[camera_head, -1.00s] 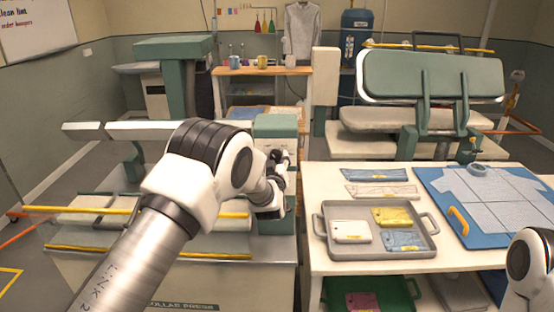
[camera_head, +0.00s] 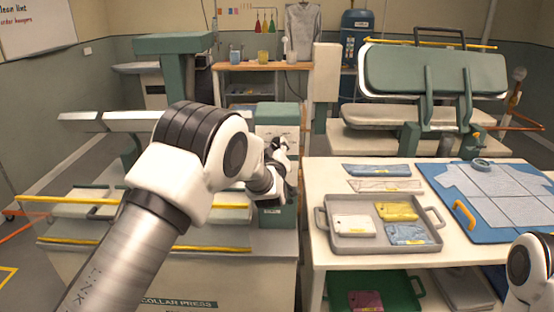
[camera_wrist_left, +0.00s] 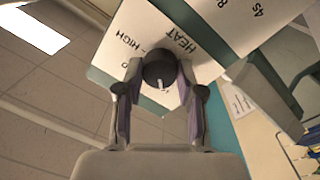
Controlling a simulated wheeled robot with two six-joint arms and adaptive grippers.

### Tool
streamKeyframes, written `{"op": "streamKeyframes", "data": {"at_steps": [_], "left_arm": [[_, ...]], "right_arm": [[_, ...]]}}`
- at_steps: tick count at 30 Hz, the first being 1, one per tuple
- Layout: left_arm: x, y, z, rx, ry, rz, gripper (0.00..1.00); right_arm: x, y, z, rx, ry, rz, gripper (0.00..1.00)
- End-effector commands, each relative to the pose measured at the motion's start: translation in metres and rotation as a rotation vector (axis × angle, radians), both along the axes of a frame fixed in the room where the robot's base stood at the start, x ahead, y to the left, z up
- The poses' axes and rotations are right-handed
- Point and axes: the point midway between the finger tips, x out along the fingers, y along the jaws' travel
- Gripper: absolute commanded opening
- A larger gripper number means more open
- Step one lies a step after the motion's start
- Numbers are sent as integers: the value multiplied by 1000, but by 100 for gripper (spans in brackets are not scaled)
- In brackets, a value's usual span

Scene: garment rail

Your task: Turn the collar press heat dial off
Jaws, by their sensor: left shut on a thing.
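The collar press (camera_head: 150,265) stands at the left, with its green and white control box (camera_head: 278,113) at its right end. My left gripper (camera_head: 281,152) is at the front face of this box. In the left wrist view, its two fingers (camera_wrist_left: 160,80) are shut on the round dark heat dial (camera_wrist_left: 160,66), one on each side. The dial has a short white pointer mark. The words HEAT and HIGH are printed on the white panel (camera_wrist_left: 140,28) beside it; the off mark is not readable. In the head view the dial is hidden by the gripper. My right gripper is out of view.
A white table (camera_head: 330,178) at the right holds a grey tray (camera_head: 340,256) with folded garments and a blue board (camera_head: 457,190). Yellow-edged press parts (camera_head: 120,243) lie under my left arm. A large green press (camera_head: 435,72) stands behind.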

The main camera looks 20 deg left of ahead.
Motion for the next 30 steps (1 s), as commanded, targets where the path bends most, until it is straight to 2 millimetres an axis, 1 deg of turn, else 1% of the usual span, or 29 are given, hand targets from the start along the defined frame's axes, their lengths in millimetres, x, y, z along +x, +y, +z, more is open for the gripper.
{"op": "streamKeyframes", "data": {"at_steps": [1, 9, 15, 22, 30], "left_arm": [[1, 1, -2, -38, -27, 1, 3], [1, 1, -3, -285, -98, 1, 3], [1, 1, -2, -459, -148, 0, 3], [0, 1, 0, -615, -192, -1, 3], [0, 1, 3, -715, -219, -1, 3]], "right_arm": [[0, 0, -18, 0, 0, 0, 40], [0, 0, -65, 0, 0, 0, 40], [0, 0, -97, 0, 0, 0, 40], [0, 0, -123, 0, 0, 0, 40], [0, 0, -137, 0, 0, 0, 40]]}}
